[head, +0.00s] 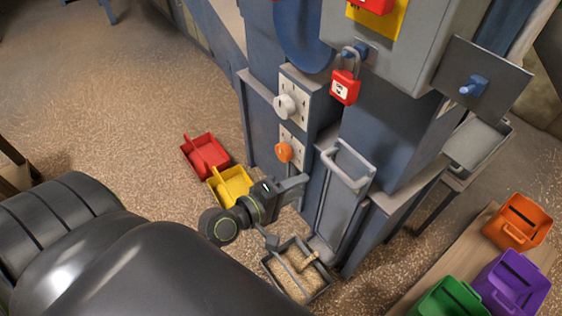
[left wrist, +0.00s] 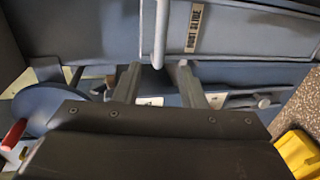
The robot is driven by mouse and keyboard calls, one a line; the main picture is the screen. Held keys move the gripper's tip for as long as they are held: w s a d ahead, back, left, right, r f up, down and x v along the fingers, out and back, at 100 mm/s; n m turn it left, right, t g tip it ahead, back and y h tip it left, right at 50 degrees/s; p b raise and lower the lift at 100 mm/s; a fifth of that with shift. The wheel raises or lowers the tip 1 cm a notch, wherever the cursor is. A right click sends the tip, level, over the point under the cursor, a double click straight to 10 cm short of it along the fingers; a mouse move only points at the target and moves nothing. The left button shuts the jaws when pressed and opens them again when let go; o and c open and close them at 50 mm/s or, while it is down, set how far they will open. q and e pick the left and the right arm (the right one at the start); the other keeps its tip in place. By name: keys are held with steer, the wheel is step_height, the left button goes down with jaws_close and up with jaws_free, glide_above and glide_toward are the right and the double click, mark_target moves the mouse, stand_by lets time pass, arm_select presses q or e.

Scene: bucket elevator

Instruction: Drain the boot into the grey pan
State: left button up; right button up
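The grey pan (head: 324,284) stands on the floor at the foot of the blue elevator boot (head: 341,205), with tan grain-like material and a handle bar showing in it. A pale tubular handle (head: 347,180) is on the front of the boot. My left gripper (head: 305,186) is beside the boot, above and behind the pan. In the left wrist view the two fingers (left wrist: 157,72) are apart, and the lower end of a pale bar (left wrist: 160,35) shows between or just beyond their tips. I cannot tell whether they touch it. My right gripper is not in view.
A red pan (head: 205,156) and a yellow pan (head: 231,186) lie left of the boot. A white knob (head: 285,106), an orange knob (head: 283,152) and a red padlock (head: 345,87) are above. Orange (head: 519,222), purple (head: 513,284) and green (head: 449,299) bins stand right.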

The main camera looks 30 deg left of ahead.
arm_select(q)
steer(key=v, duration=0.4)
steer(key=shift+s, duration=0.1)
stand_by(0.3)
